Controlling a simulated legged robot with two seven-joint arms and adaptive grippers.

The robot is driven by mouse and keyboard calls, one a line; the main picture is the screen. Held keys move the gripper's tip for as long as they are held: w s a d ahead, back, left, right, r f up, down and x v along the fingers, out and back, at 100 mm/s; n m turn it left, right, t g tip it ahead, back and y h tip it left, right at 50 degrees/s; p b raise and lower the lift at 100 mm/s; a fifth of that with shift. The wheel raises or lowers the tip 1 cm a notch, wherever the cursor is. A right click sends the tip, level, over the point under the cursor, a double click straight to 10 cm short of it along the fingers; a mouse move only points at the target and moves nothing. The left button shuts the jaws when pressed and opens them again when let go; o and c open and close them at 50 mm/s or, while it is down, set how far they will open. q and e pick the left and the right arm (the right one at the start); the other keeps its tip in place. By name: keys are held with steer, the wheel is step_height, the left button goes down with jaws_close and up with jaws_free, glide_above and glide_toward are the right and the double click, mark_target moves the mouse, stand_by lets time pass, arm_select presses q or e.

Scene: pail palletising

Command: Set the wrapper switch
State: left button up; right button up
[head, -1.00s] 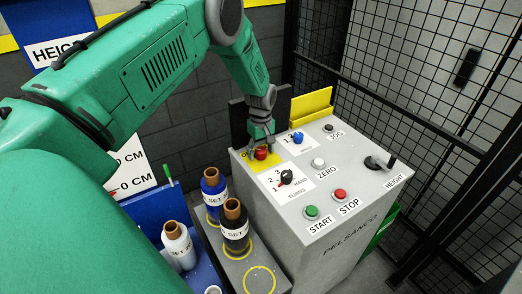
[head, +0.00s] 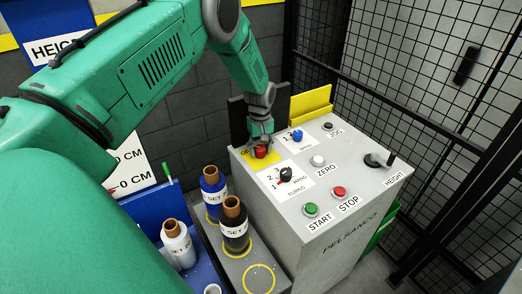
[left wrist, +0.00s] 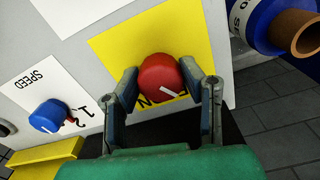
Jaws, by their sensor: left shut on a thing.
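The grey control box (head: 318,248) stands right of centre in the head view. On its top, at the far left corner, a red round switch knob (head: 261,152) sits on a yellow plate. My left gripper (head: 260,147) reaches down over this knob. In the left wrist view the same red knob (left wrist: 160,76), with a white pointer mark, lies between the two fingers of my left gripper (left wrist: 157,84), which are shut on its sides. The plate's lettering is partly hidden by the fingers. My right gripper is not in view.
Close by are a blue speed knob (head: 297,136) and a black turns selector (head: 286,174). Film rolls (head: 235,225) stand left of the box. A mesh fence (head: 420,110) is behind.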

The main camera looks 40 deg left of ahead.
arm_select(q)
steer(key=m, duration=0.2)
steer(key=m+b, duration=0.1)
steer(key=shift+w+a+r+m, duration=0.1)
steer(key=shift+w+a+m, duration=0.1)
steer(key=shift+m, duration=0.2)
steer(key=m, duration=0.4)
steer(key=shift+m+b, duration=0.3)
steer(key=shift+b, duration=0.1)
steer(key=m, duration=0.3)
steer(key=shift+w+r+m+b, duration=0.1)
steer(key=shift+m+b, duration=0.35)
steer(key=shift+m, duration=1.75)
steer(key=o, duration=1.1)
steer(key=shift+o, duration=0.2)
steer(key=shift+f, duration=0.2)
